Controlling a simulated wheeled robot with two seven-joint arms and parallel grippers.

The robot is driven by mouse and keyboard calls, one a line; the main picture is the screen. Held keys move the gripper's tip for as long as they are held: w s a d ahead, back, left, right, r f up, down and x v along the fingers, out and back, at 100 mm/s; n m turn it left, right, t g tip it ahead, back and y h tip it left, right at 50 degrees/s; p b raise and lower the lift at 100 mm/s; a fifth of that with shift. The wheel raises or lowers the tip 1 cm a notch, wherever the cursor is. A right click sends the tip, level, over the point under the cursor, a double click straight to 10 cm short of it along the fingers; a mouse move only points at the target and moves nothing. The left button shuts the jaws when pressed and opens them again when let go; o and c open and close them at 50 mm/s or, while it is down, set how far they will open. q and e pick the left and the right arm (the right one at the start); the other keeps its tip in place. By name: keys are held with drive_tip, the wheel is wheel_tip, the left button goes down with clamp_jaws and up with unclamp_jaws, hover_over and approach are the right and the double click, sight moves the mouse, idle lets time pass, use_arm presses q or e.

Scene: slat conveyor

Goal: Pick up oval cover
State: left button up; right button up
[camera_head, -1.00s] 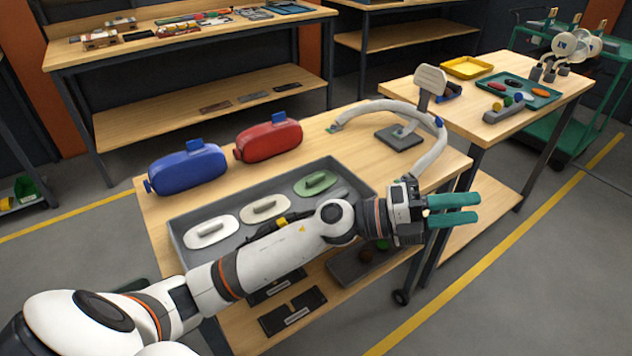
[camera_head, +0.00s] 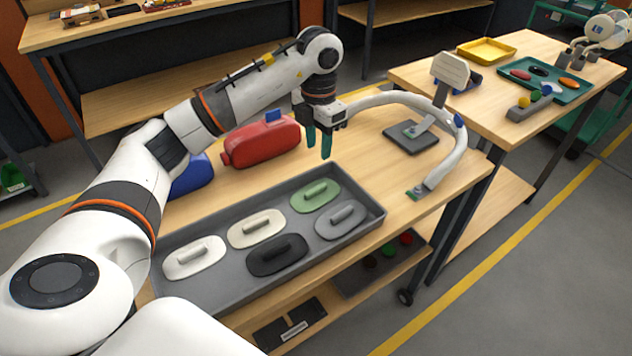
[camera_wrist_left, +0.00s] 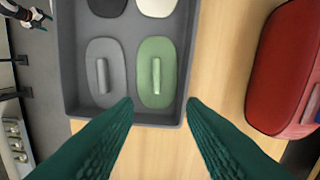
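A grey tray (camera_head: 365,212) on the wooden table holds several oval covers with bar handles: white (camera_head: 194,257), cream (camera_head: 256,228), green (camera_head: 315,195), black (camera_head: 277,255) and grey (camera_head: 341,220). My left gripper (camera_head: 319,147) points down above the table, just beyond the green cover's end of the tray. In the left wrist view its teal fingers (camera_wrist_left: 160,102) are wide apart and empty. The green cover (camera_wrist_left: 157,72) lies ahead between the fingertips in that picture, with the grey cover (camera_wrist_left: 104,73) left of it. My right gripper is not clearly made out; a small gripper-like part shows at the wrist view's top left.
A red container (camera_head: 262,141) stands close behind the tray, with a blue one (camera_head: 192,176) partly hidden by my arm. A curved white fixture (camera_head: 455,150) on a dark base stands on the right of the table. Bare wood lies between the tray and this fixture.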

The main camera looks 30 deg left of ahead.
use_arm(q)
hover_over(320, 185)
drive_tip(key=f, duration=0.5)
drive_tip(key=shift+s+f+p, duration=0.1)
drive_tip(key=shift+s+p, duration=0.2)
drive_tip(key=shift+p, duration=0.1)
drive_tip(key=shift+w+f, duration=0.1)
drive_tip(key=shift+f, duration=0.5)
wheel_tip(320, 185, down, 4)
drive_tip(key=shift+w+d+r+p, duration=0.1)
drive_tip(key=shift+w+r+p, duration=0.1)
drive_tip(key=shift+p, duration=0.5)
drive_tip(key=shift+f, duration=0.65)
drive_tip(key=c, duration=0.8)
clamp_jaws()
use_arm(e)
drive_tip(key=shift+s+d+r, duration=0.4)
drive_tip(key=shift+s+r, duration=0.15)
drive_tip(key=shift+r, duration=0.05)
drive_tip(key=shift+s+d+r, duration=0.4)
drive_tip(key=shift+s+r, duration=0.15)
